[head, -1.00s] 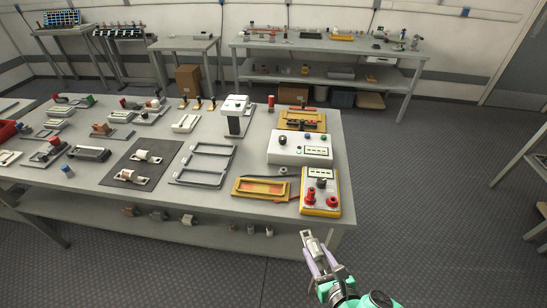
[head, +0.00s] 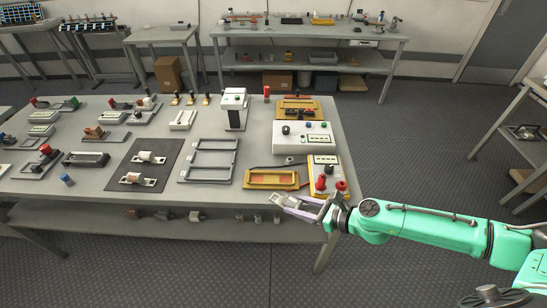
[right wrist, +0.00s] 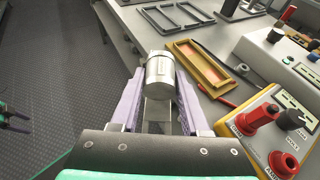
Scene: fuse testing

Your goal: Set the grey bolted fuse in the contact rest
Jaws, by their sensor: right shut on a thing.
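My right gripper (head: 284,202) is shut on the grey fuse (right wrist: 160,72), a grey cylinder with a flat metal tab toward my palm, as the right wrist view shows. In the head view the gripper is at the front edge of the table, just in front of a yellow frame (head: 249,181) with an orange inside. This frame also shows in the right wrist view (right wrist: 186,57), to the right of the fuse and apart from it. It may be the contact rest; I cannot tell for sure.
A yellow tester (head: 318,163) with red knobs stands right of the frame, partly behind my right wrist. A white box (head: 303,139) with knobs is behind it. Grey open frames (head: 196,180) and a dark mat (head: 122,165) with two pale fuses lie to the left.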

